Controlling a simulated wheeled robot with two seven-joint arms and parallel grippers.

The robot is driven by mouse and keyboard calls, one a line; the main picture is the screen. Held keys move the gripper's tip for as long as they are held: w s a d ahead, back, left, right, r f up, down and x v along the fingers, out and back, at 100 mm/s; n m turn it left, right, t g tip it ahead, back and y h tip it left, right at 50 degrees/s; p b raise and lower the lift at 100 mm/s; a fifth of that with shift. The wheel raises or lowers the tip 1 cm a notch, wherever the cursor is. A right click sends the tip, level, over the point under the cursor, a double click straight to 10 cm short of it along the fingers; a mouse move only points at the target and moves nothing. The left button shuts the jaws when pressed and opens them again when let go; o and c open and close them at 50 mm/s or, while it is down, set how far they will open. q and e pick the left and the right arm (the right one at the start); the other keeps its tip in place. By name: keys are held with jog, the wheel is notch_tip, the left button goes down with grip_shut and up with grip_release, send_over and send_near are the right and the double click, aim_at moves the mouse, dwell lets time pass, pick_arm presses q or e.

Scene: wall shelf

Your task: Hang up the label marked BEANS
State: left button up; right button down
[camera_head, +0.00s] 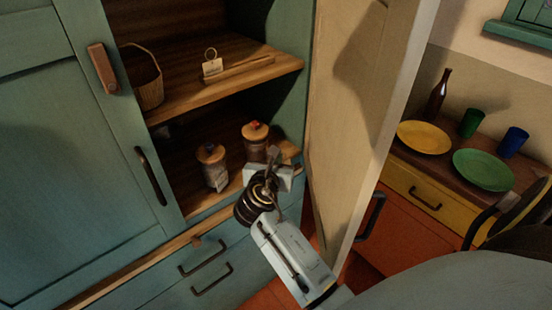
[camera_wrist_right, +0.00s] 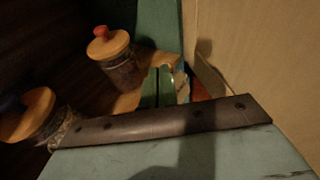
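A small pale label with a ring (camera_head: 211,66) stands on the upper cabinet shelf; its writing is too small to read. A jar with a blue knob (camera_head: 211,166) stands on the lower shelf with a pale label (camera_head: 217,178) on its front, also unreadable. A jar with a red knob (camera_head: 255,134) stands right of it; it also shows in the right wrist view (camera_wrist_right: 121,68). My right gripper (camera_head: 270,165) is at the lower shelf's front edge, just below and right of the red-knobbed jar. My left gripper is out of view.
A wicker basket (camera_head: 145,77) stands at the upper shelf's left. A wooden strip (camera_head: 238,71) lies beside the label. The open cabinet door (camera_head: 350,110) stands close right of my right arm. Plates (camera_head: 424,137) and cups (camera_head: 471,123) stand on a counter beyond.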

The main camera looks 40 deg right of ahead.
aim_at(264, 145)
jog(key=w, duration=0.4)
jog(key=shift+w+a, duration=0.1)
jog(key=shift+w, duration=0.1)
dwell(0.4)
jog(key=shift+w+f, duration=0.1)
jog(key=shift+w, duration=0.4)
jog(key=shift+w, duration=0.1)
jog(key=shift+w, duration=0.4)
jog(key=shift+w+f+p, duration=0.25)
jog(key=shift+f+p, duration=0.2)
jog(key=shift+f, duration=0.15)
dwell(0.7)
